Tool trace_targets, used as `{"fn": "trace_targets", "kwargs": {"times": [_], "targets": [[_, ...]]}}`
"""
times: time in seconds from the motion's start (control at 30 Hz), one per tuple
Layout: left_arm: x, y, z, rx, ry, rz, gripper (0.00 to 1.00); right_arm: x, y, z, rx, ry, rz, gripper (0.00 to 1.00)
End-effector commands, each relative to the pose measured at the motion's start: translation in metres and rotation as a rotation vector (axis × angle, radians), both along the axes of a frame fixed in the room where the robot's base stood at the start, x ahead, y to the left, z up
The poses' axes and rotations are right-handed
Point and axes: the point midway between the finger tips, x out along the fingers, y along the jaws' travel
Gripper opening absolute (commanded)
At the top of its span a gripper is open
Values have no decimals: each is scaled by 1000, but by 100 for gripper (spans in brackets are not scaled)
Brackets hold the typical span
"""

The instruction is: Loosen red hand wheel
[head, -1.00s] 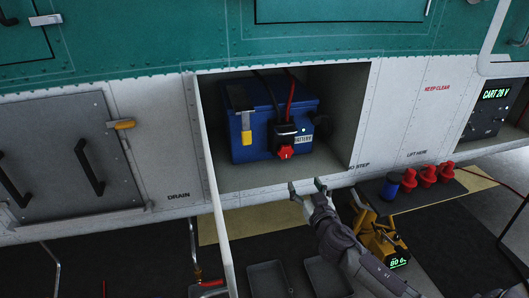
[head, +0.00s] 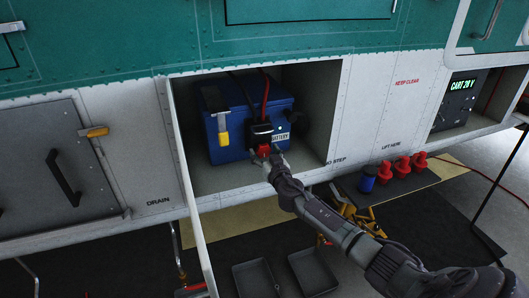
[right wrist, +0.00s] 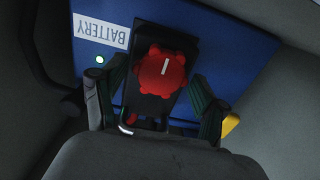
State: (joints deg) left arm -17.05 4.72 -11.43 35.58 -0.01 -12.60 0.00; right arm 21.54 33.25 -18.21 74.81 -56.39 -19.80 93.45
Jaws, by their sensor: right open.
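The red hand wheel (head: 263,149) sits on a black connector block (head: 259,131) on the front of the blue battery (head: 226,140), inside an open bay. In the right wrist view the red hand wheel (right wrist: 162,71) faces me, with a white mark on its face. My right gripper (head: 266,157) is just in front of the wheel and partly covers it in the head view. In the right wrist view the open fingers of my right gripper (right wrist: 160,88) stand on both sides of the connector block, apart from the wheel. My left gripper is not in view.
The bay's floor and side walls (head: 315,115) surround the battery. A yellow latch tab (head: 223,138) is on the battery's left. Two dark trays (head: 256,281) lie below.

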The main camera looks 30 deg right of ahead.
Motion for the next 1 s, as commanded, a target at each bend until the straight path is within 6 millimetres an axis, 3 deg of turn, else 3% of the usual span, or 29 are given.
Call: {"fn": "trace_targets", "kwargs": {"times": [0.3, 0.67, 1.0], "targets": [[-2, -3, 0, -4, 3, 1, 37, 3, 0, 0, 0, 1, 1, 73], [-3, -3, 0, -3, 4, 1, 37, 2, 0, 0, 0, 0, 1, 14], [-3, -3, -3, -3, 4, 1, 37, 2, 0, -1, -58, 13, 1, 14]]}}
